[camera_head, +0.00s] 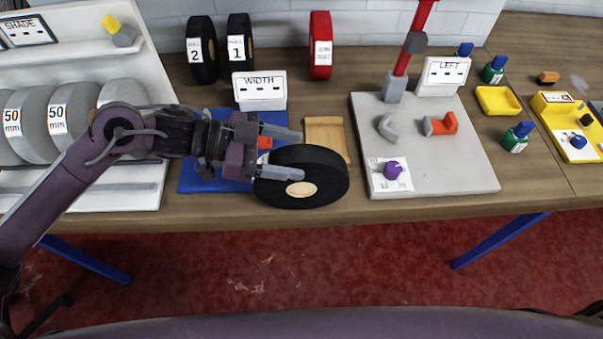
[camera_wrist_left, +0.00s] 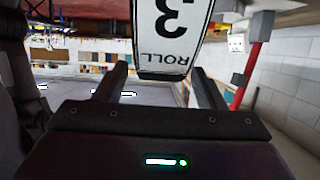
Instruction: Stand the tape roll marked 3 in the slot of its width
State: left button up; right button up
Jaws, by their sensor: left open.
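The black tape roll (camera_head: 325,174) with a pale core is tilted above the table's front edge in the head view. In the left wrist view its white label (camera_wrist_left: 172,40) reads ROLL 3, upside down, between the fingers. My left gripper (camera_head: 300,153) is open, with its fingers at the roll; whether they touch it I cannot tell. The white rack (camera_head: 85,200) at the left holds grey rounded pieces (camera_head: 70,118) labelled 50 mm. My forearm covers part of the rack, so other width marks are hidden. My right gripper is out of view.
Black rolls marked 2 (camera_head: 202,50) and 1 (camera_head: 240,45) and a red roll (camera_head: 320,45) stand at the back. A WIDTH sign (camera_head: 259,90), blue mat (camera_head: 195,180) and wooden piece (camera_head: 327,135) lie near the gripper. A grey board (camera_head: 450,180) with a red post is right.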

pick_arm(q)
jog(key=x, duration=0.2)
jog(key=shift+d, duration=0.4)
jog(key=shift+a+f, duration=0.1)
jog(key=shift+a, duration=0.05)
jog(key=shift+c, duration=1)
grip_shut()
